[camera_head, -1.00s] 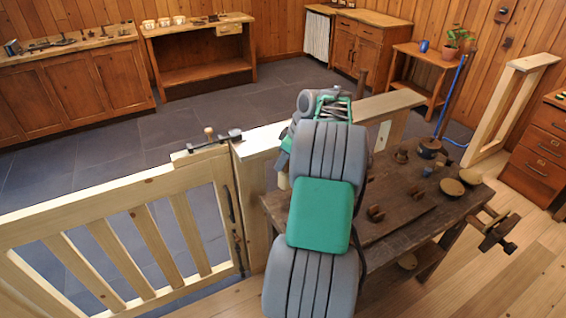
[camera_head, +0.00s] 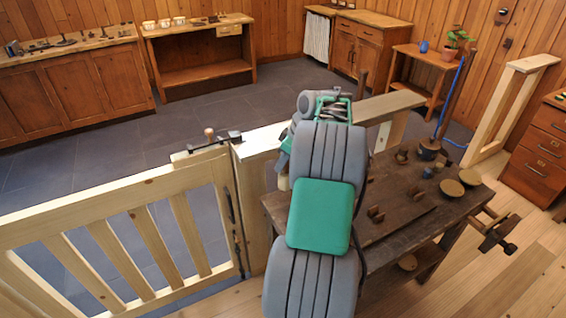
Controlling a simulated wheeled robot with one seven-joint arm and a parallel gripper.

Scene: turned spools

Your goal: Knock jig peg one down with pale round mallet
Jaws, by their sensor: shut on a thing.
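My arm rises through the middle of the view and hides the left part of the dark workbench (camera_head: 408,228). My gripper is hidden behind the arm, so its jaws and anything in them are out of sight. A small pale patch shows low at the left edge of the arm's far end; I cannot tell whether it is the mallet. Small dark brown pieces (camera_head: 376,213) stand on the bench beside the arm, and another (camera_head: 401,155) stands further back. I cannot tell which is jig peg one.
A pale wooden gate (camera_head: 120,232) with a latch (camera_head: 222,139) is on the left. Two round tan pieces (camera_head: 452,188) (camera_head: 470,178) and a small blue thing (camera_head: 427,172) lie on the bench's right. A vise (camera_head: 492,232) juts out at its right end. Floor is free at right.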

